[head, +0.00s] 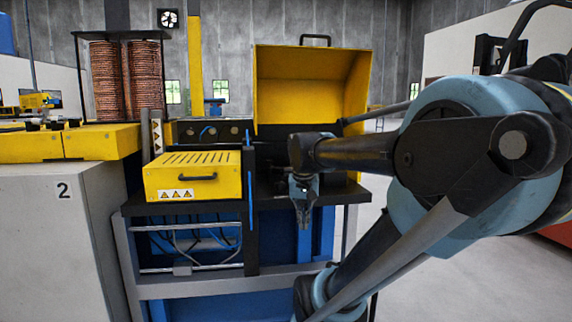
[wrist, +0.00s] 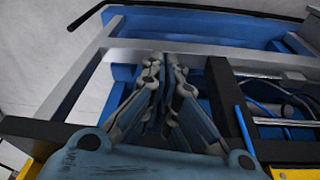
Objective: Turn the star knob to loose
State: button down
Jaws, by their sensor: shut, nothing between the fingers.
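I cannot make out a star knob in either view. My gripper (head: 303,218) points down in front of the machine's black tabletop edge, to the right of the yellow vented box. In the wrist view, the two blue-grey fingers of my gripper (wrist: 165,68) meet at their tips, with nothing between them. Beneath the fingers, that view shows grey frame bars and blue panels of the machine. My arm hides part of the tabletop and the machine's right side.
A yellow hood (head: 300,88) stands raised above the tabletop. A yellow vented box (head: 195,177) with a black handle sits left of my gripper, beside an upright blue rod (head: 250,185). A grey frame bar (head: 225,283) runs low across the front. Open floor lies to the right.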

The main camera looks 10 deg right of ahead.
jog(key=w+r+m, duration=0.3)
jog(key=w+r, duration=0.9)
jog(key=w, duration=0.2)
jog(key=m+h, duration=0.2)
jog(key=m, duration=0.1)
send_near(288, 167)
jog(key=shift+t, duration=0.3)
jog(key=x, duration=0.4)
jog(key=s+x, duration=0.1)
jog(key=x, duration=0.1)
jog(key=shift+d+f, duration=0.15)
jog(key=shift+f, duration=0.2)
jog(key=shift+s+a, duration=0.2)
jog(key=shift+s, duration=0.25)
jog(key=shift+s+a, duration=0.4)
jog(key=shift+s, duration=0.25)
jog(key=shift+s+a, duration=0.5)
jog(key=shift+s, duration=0.15)
jog(key=shift+s+a, duration=0.45)
jog(key=shift+a, duration=0.25)
jog(key=shift+r, duration=0.15)
